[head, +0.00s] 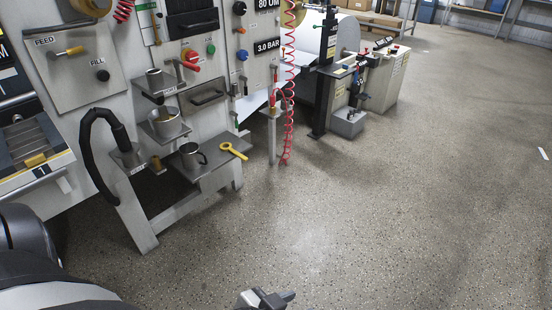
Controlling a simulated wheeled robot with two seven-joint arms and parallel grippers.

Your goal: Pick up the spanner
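The spanner (233,151) is yellow with a ring-shaped end. It lies at the right end of a low grey metal shelf (215,177) on the front of the machine, in the head view left of centre. A gripper (284,297), which looks like my left one, shows only in part at the bottom edge. It is over the floor, well apart from the spanner and nearer to me. Whether its fingers are open or shut is unclear. My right gripper is not in view.
A metal mug (190,156) stands left of the spanner on the same shelf, and a metal pot (165,122) on a higher one. A black hose (88,150) hangs at left. A red coiled line (289,100) hangs right of the spanner.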

